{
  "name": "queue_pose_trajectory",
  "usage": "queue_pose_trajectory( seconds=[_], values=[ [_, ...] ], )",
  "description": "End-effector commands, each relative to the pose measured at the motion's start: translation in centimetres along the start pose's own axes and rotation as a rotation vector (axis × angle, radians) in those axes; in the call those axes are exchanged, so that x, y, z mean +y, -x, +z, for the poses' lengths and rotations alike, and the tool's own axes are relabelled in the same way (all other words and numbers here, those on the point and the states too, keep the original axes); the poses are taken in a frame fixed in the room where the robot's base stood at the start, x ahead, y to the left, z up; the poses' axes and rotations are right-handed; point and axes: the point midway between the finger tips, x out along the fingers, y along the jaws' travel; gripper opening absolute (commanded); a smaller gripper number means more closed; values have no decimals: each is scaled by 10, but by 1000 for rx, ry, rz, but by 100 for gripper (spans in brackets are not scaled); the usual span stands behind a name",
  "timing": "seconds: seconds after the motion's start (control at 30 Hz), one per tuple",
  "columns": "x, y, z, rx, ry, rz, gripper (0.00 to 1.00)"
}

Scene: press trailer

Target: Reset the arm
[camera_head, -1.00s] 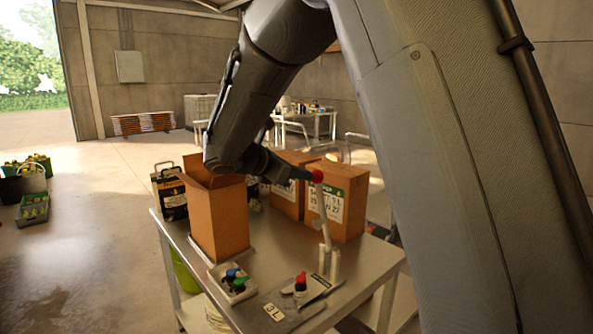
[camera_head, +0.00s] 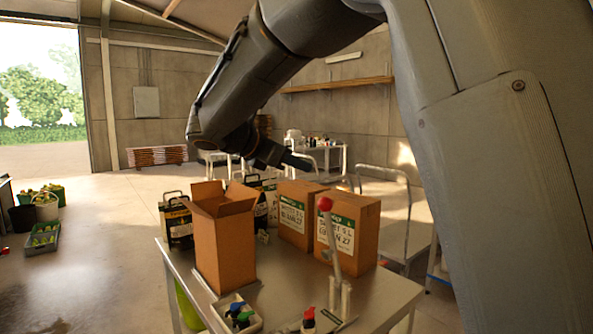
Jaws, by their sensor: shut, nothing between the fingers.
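My arm reaches in from the top right. My gripper (camera_head: 299,162) is at its end, dark and small, pointing right above the back of the metal table (camera_head: 376,304). It is shut and holds nothing that I can see. It is apart from the red ball (camera_head: 325,204), which tops an upright grey lever below and right of it. My arm's thick dark links hide part of the back wall.
An open cardboard box (camera_head: 226,245) stands at the table's left. Two closed labelled boxes (camera_head: 297,213) (camera_head: 353,228) stand behind. A white tray of caps (camera_head: 237,314) is in front. A trolley (camera_head: 392,215) stands at right.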

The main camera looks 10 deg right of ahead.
Motion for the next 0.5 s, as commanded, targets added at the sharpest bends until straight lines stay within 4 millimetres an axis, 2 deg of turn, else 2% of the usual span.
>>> queue_pose_trajectory(
  seconds=[0.07,0.17,0.27,0.4,0.5],
  values=[
    [-4,-4,-7,18,-10,-7,0],
    [-22,-19,-29,82,-56,-36,0],
    [-55,-41,-71,198,-157,-97,0],
    [-117,-64,-144,391,-382,-242,0],
    [-164,-71,-195,511,-591,-383,0]
  ],
)
